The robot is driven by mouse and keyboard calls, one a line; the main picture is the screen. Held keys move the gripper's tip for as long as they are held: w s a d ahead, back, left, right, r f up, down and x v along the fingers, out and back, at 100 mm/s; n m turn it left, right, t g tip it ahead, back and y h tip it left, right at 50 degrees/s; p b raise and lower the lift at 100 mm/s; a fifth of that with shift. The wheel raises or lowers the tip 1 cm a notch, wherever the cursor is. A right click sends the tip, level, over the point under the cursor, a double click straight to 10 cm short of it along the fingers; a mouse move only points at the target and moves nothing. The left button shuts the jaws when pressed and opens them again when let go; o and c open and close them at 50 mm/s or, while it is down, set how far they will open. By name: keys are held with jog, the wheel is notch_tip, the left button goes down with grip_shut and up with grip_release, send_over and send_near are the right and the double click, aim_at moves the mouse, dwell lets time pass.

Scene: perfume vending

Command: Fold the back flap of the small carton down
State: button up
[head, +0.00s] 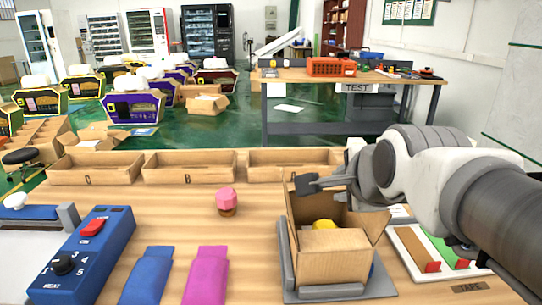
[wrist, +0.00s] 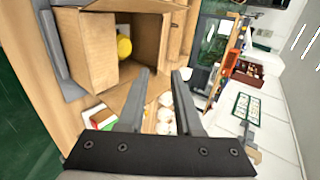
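The small carton (head: 335,266) stands open on the table in a grey holder (head: 288,262). A yellow item (head: 324,225) is inside it and also shows in the wrist view (wrist: 124,47). Its right flap (head: 372,224) leans outward. The back side rises behind the opening, partly hidden by my gripper, so I cannot tell the back flap's exact angle. My gripper (head: 312,183) is above the carton's back edge. In the wrist view my gripper (wrist: 162,76) has its two fingers apart with nothing between them, and the carton (wrist: 90,52) is beyond them to the upper left.
Wooden trays (head: 190,167) line the table's back edge. A pink-topped jar (head: 227,201) stands left of the carton. Blue (head: 147,276) and magenta (head: 205,276) pouches lie at the front, beside a blue control box (head: 88,258). A divided tray (head: 418,253) is to the right.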

jog(key=shift+w+r, duration=0.1)
jog(key=shift+r, duration=0.1)
jog(key=c, duration=0.4)
jog(key=w+r+n+g+p, duration=0.1)
jog(key=w+n+p, duration=0.1)
jog(key=p, duration=0.1)
jog(key=w+r+n+g+p, duration=0.1)
jog(key=w+r+n+p, duration=0.1)
jog(key=p, duration=0.2)
jog(key=w+r+n+g+p, duration=0.1)
jog(key=w+r+n+p, duration=0.1)
jog(key=p, duration=0.2)
jog(key=shift+w+d+r+y, duration=0.1)
jog(key=shift+w+d+y, duration=0.1)
jog(key=shift+w+y, duration=0.1)
grip_shut()
jog(key=w+n+g+p, duration=0.6)
jog(key=w+n+p, duration=0.45)
jog(key=p, duration=0.75)
jog(key=shift+n, duration=0.75)
jog(key=f, duration=0.8)
jog(key=shift+s+f, duration=0.3)
jog(key=shift+f, duration=0.05)
jog(key=s+f, duration=0.1)
jog(key=f, duration=0.2)
jog(key=shift+s, duration=0.35)
jog(key=shift+s+f, duration=0.25)
jog(key=shift+f, duration=0.15)
